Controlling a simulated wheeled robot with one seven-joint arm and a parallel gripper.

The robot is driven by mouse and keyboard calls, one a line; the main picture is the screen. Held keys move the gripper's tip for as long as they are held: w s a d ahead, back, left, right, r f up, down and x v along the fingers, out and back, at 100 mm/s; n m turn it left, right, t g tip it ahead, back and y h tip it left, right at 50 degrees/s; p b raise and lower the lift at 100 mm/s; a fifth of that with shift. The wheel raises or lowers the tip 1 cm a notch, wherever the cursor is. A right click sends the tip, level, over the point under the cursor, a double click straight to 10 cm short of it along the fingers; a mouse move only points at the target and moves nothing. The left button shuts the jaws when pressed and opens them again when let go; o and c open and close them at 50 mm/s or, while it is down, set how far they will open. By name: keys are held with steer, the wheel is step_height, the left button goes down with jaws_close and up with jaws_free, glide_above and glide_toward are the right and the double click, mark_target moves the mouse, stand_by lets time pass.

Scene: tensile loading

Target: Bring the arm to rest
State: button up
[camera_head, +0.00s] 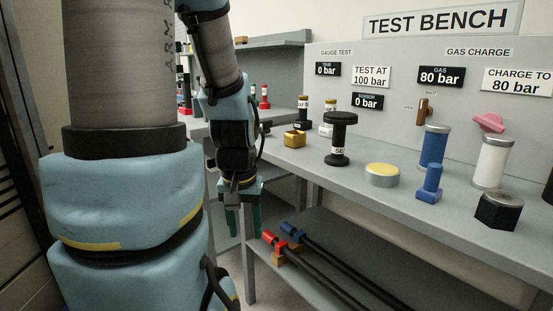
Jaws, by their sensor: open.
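My arm fills the left part of the head view and hangs down in front of the bench. My gripper (243,221) points downward with its two green fingers apart, and nothing shows between them. It is left of the bench's front edge, beside the grey test bench (300,160). The large near links of my arm hide what lies behind them on the left.
A black spool-shaped part (339,140), a brass block (294,138), a yellow-topped disc (382,174), a blue cylinder (434,147) and a white cylinder (491,162) stand on the bench. Black bars with red and blue ends (330,262) lie on the lower shelf.

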step_height(320, 180, up, 13)
steer(key=p, duration=1.3)
steer(key=shift+f, duration=0.15)
steer(key=shift+s, duration=0.1)
